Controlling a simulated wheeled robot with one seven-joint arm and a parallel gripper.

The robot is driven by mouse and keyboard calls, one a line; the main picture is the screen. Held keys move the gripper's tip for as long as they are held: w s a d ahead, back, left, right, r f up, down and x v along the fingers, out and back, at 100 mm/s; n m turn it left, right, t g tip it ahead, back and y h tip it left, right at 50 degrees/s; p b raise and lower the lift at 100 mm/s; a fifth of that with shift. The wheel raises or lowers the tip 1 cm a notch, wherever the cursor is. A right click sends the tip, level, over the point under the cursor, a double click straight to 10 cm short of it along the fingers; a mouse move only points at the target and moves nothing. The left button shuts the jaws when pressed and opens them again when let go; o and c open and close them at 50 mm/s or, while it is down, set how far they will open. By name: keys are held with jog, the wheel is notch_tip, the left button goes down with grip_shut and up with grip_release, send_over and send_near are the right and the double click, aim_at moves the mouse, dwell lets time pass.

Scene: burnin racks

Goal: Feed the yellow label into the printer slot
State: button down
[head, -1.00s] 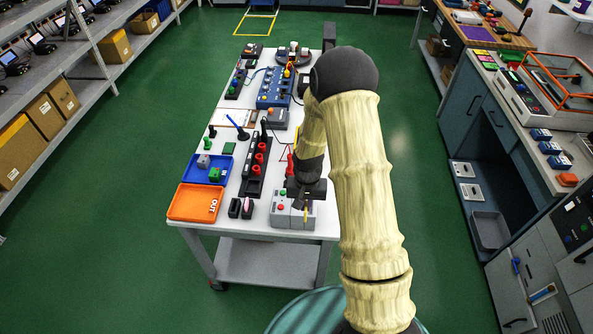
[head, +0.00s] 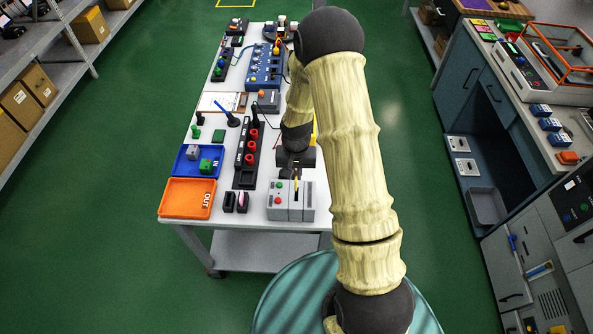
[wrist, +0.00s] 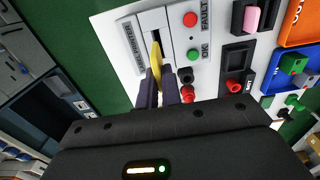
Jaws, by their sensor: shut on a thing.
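The printer (head: 280,212) is a pale grey box at the near end of the white table, with a red and a green button. The wrist view shows its top face (wrist: 178,58), with a dark slot (wrist: 154,28) beside the FAULT and OK lights. My gripper (wrist: 158,92) is shut on the thin yellow label (wrist: 156,60). The label stands out beyond the fingertips and its far end overlaps the slot in the wrist view. I cannot tell whether its tip is inside. In the head view the label (head: 296,185) shows as a small yellow strip above the printer.
A blue device (head: 264,66) stands farther back. Green floor is free around the table.

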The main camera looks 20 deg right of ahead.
jog(key=shift+f, duration=0.1)
jog(key=shift+w+d+f+b, duration=0.1)
jog(key=shift+f+b, duration=1.4)
jog(key=shift+f, duration=0.65)
jog(key=shift+r, duration=0.1)
jog(key=shift+f, duration=0.2)
jog(key=shift+f+b, duration=1.6)
jog(key=shift+f, duration=0.25)
jog(key=c, duration=1.5)
grip_release()
jog(key=shift+r, duration=0.15)
notch_tip(320, 180, up, 17)
jog(key=b, duration=0.3)
jog(key=shift+r, duration=0.1)
